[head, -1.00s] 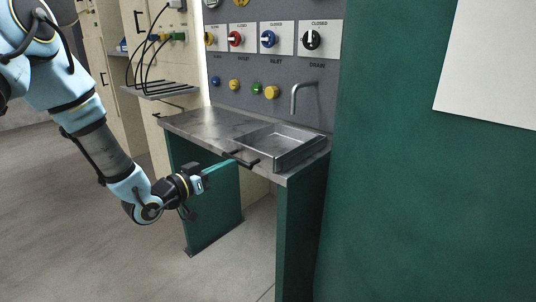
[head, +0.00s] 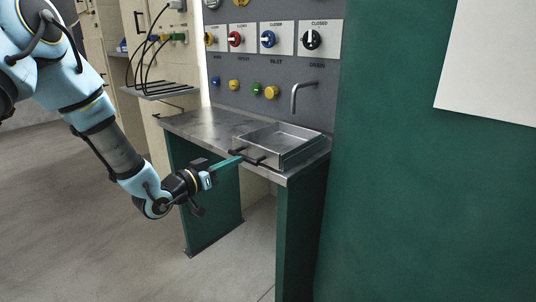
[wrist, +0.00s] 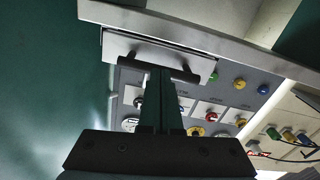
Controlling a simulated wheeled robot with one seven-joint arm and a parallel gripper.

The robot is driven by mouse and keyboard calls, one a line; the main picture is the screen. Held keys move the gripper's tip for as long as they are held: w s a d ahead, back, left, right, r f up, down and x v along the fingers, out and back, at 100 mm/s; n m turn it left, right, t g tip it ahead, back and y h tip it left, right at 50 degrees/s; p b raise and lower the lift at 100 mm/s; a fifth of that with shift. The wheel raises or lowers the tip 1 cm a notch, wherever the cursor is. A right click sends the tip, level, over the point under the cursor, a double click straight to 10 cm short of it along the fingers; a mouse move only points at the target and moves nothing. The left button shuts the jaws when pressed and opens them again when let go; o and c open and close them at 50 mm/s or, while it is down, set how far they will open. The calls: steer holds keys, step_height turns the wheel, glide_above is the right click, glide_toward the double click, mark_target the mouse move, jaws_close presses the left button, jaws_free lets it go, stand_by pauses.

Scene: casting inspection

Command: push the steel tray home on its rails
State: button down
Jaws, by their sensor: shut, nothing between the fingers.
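The steel tray (head: 287,152) is a shallow, empty metal box on the steel bench top, near its right front corner. Its dark bar handle (head: 261,162) faces the front left. The handle also shows in the wrist view (wrist: 180,73), in front of the tray's pale front face (wrist: 205,64). My gripper (head: 241,159) is shut and empty, with its long green fingers pointing at the handle. In the wrist view the fingertips (wrist: 158,72) overlap the middle of the handle and look to be against it. The rails are not visible.
The bench top (head: 205,126) is clear left of the tray. A bent spout (head: 295,97) stands behind it. A panel with coloured knobs (head: 268,40) rises at the back. A green wall (head: 430,200) closes off the right side. The floor in front is free.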

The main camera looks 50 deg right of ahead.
steer(key=shift+s+d, duration=0.1)
steer(key=shift+d, duration=0.7)
steer(key=shift+a, duration=0.15)
steer(key=shift+w+a+b, duration=0.2)
steer(key=shift+a+b, duration=0.25)
steer(key=shift+a, duration=2.4)
steer(key=w+a+n+t+y+p, duration=0.25)
steer(key=w+a+t+y, duration=0.25)
steer(key=w+a, duration=0.5)
steer(key=w+a+n+t+y+p, duration=0.1)
steer(key=w+a+n+y, duration=0.2)
steer(key=a, duration=0.5)
steer(key=w+a+n+t+y, duration=0.15)
steer(key=w+a+y, duration=0.25)
steer(key=a, duration=0.4)
steer(key=s+a+r+n+g+y+p, duration=0.1)
steer(key=s+a+r+n+y, duration=0.15)
steer(key=a, duration=0.55)
steer(key=s+a+r+n+g+y+p, duration=0.1)
steer(key=s+a+n+y, duration=0.15)
steer(key=a, duration=0.55)
steer(key=s+a+r+n+g+p, duration=0.1)
steer(key=s+a+r+n+g, duration=0.1)
steer(key=s+a, duration=0.5)
steer(key=shift+s+a+n+g+y, duration=0.15)
steer(key=shift+s+n+g+y, duration=0.35)
steer(key=shift+n, duration=0.3)
